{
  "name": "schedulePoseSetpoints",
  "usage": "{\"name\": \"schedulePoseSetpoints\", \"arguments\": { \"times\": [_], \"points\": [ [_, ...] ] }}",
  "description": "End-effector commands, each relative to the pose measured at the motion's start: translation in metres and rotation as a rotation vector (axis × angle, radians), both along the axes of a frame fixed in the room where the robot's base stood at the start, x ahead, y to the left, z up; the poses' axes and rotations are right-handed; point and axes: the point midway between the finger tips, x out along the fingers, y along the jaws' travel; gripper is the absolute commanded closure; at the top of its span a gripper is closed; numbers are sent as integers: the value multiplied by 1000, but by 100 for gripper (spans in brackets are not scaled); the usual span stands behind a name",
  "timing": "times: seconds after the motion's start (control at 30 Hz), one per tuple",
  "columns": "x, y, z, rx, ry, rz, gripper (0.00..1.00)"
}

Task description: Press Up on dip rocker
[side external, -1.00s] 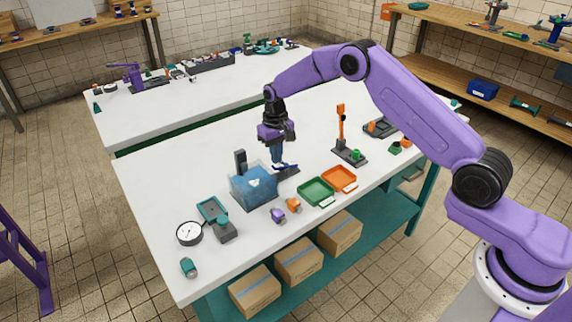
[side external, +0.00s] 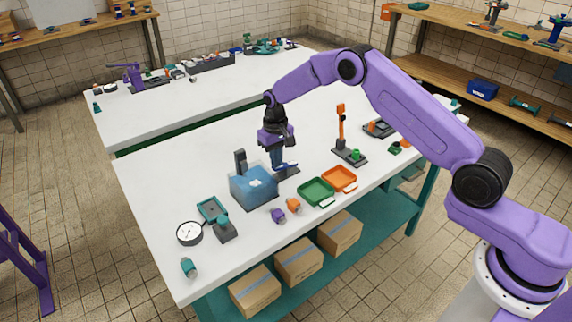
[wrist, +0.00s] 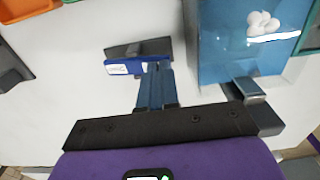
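The dip rocker is a blue paddle with a white label (wrist: 125,67) on a dark grey base (wrist: 135,47). In the side view the blue rocker (side external: 287,166) lies right of the water tank. My gripper (side external: 276,165) points down over it, its fingers together with nothing between them. In the wrist view the fingertips (wrist: 155,66) overlap the right part of the rocker; I cannot tell whether they touch it. The clear tank of blue liquid (side external: 252,187) has a dark post (side external: 240,162) behind it. White round pieces (wrist: 262,24) show in the tank in the wrist view.
A green tray (side external: 316,191) and an orange tray (side external: 340,179) lie right of the tank. An orange-posted stand (side external: 341,125) stands beyond. A gauge (side external: 189,233) and small fittings lie in front and left.

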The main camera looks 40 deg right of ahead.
Motion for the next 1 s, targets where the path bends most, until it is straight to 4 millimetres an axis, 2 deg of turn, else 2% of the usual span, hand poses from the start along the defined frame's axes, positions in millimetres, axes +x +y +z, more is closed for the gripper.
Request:
{"name": "schedulePoseSetpoints", "arguments": {
  "times": [0.57, 1.0],
  "points": [
    [0, -1, -18, -1, 1, -1, 100],
    [0, -1, -19, -1, 0, -1, 100]
  ]
}}
